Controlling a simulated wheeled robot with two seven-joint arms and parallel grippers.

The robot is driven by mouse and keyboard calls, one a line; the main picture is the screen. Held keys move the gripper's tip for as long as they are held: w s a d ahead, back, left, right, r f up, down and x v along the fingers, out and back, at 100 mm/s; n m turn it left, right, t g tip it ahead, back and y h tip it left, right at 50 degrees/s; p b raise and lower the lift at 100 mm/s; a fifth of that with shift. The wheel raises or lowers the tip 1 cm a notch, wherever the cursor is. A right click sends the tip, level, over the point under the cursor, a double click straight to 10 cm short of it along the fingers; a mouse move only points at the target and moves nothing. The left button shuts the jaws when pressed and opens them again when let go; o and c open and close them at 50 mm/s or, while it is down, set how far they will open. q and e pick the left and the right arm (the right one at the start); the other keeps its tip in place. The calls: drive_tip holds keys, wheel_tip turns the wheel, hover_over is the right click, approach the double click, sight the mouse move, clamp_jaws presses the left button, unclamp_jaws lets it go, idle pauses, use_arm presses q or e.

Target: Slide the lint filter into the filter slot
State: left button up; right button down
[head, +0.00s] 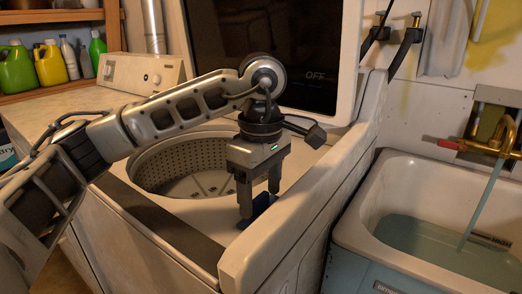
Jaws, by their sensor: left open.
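My left gripper (259,200) points straight down over the right side of the washer top, with its two fingers apart. A small dark blue piece (263,205), which looks like the lint filter, shows low between and behind the fingers. The fingers hide part of it, and I cannot tell whether they touch it or whether it sits in a slot. I cannot make out the filter slot itself. My right gripper is not in view.
The open washer tub (185,165) lies left of the gripper. A raised light panel (300,205) runs close on its right. A sink (430,225) holding water, with a brass tap (495,145), stands at the right. Bottles (50,63) line a shelf at the upper left.

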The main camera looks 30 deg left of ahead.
use_arm(q)
wheel_tip(320, 180, up, 15)
drive_tip(key=p, duration=0.3)
drive_tip(key=shift+p, duration=0.35)
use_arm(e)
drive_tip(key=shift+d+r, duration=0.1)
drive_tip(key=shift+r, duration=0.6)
use_arm(q)
drive_tip(key=shift+f, duration=0.1)
